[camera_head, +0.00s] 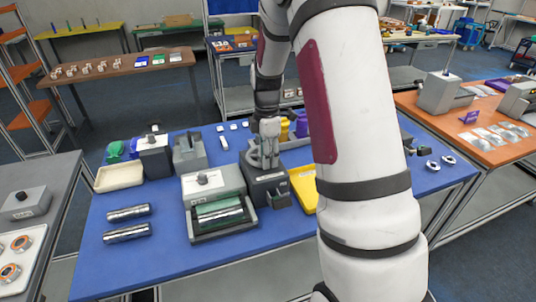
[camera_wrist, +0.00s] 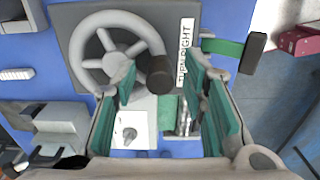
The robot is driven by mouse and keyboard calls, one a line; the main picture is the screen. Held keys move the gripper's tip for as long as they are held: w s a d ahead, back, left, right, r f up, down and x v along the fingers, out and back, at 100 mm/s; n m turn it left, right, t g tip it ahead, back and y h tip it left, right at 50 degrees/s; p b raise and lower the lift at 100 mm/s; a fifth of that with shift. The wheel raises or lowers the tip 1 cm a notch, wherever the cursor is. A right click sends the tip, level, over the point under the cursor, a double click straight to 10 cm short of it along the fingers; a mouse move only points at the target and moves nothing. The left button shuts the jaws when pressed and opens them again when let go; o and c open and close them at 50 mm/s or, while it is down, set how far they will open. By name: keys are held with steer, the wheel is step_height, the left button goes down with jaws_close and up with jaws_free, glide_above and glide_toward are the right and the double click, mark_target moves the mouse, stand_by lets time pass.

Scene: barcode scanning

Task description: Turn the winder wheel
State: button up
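The winder wheel (camera_wrist: 110,48) is a grey spoked wheel on a dark panel in the wrist view. Its dark crank knob (camera_wrist: 160,74) sticks up at the wheel's right side. My gripper (camera_wrist: 161,85) is open, with its green-padded fingers on the left and right of the knob. There is a visible gap on each side, and I cannot tell how deep the knob sits between the pads. A partly hidden white label (camera_wrist: 186,50) stands beside the wheel.
A grey machine with a green roller (camera_head: 219,211) stands left of the winder box. Two metal cylinders (camera_head: 128,223) and a cream tray (camera_head: 120,178) lie further left. A yellow tray (camera_head: 303,188) is close on the right. The front left of the blue table is clear.

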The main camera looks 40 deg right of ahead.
steer(key=shift+f, duration=0.15)
jaws_close()
steer(key=shift+a+m, duration=0.1)
steer(key=shift+m, duration=0.2)
